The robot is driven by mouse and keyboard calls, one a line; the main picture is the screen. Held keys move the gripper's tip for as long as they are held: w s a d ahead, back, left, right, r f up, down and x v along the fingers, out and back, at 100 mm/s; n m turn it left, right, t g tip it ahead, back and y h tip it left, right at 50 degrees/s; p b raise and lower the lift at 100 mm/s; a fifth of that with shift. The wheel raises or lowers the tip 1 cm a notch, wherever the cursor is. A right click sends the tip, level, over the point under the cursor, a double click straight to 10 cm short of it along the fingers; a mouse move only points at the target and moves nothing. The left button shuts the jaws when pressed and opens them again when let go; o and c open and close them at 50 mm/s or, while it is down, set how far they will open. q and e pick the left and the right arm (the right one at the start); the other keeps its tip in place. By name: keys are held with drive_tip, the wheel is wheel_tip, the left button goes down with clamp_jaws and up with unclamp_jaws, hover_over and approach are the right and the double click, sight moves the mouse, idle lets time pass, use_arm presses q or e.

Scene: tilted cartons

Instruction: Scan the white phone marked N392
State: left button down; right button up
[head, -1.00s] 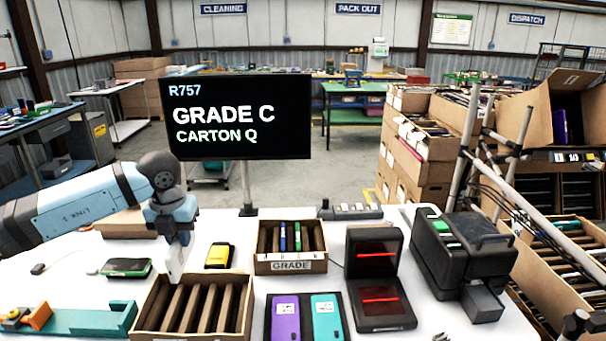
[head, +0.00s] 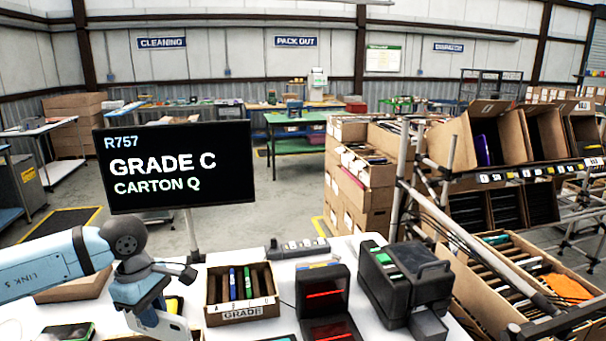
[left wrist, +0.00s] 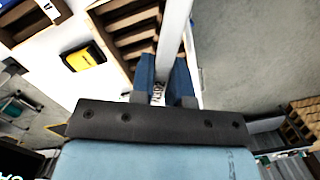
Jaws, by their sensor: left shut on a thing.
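The white phone (head: 165,327) is in my left gripper (head: 155,303), low on the left in the head view; its lower part is cut off by the frame edge. In the left wrist view the two blue fingers (left wrist: 162,82) close on the phone (left wrist: 176,38), seen nearly edge-on. A small label shows between the fingers, partly hidden and hard to read. The black scanner (head: 326,296) with red light lines stands to the right of the gripper, apart from it. The monitor (head: 180,165) reads R757, GRADE C, CARTON Q. My right gripper is not in view.
The GRADE box (head: 242,311) with several slim devices stands between gripper and scanner. A black machine (head: 405,285) is right of the scanner. Cartons (head: 485,150) tilt on a rack at right. The wrist view shows a slotted carton (left wrist: 128,42) and a yellow device (left wrist: 83,57).

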sight(166, 319)
use_arm(q)
drive_tip(key=m, duration=0.2)
drive_tip(key=s+d+m+p, duration=0.1)
drive_tip(key=m, duration=0.2)
drive_tip(key=d+r+m, duration=0.1)
drive_tip(key=m, duration=0.1)
drive_tip(key=shift+s+d+g+y, duration=0.2)
drive_tip(key=shift+g+y, duration=0.1)
drive_tip(key=shift+g, duration=0.1)
drive_tip(key=m, duration=0.2)
drive_tip(key=d+m+p, duration=0.1)
drive_tip(key=m, duration=0.1)
drive_tip(key=s+m, duration=0.1)
drive_tip(key=m, duration=0.1)
drive_tip(key=shift+d+r+y+p, duration=0.1)
drive_tip(key=shift+d+y+p, duration=0.05)
drive_tip(key=shift+y+p, duration=0.15)
drive_tip(key=shift+s+d+m, duration=0.15)
drive_tip(key=shift+s+m, duration=0.05)
drive_tip(key=shift+m, duration=0.8)
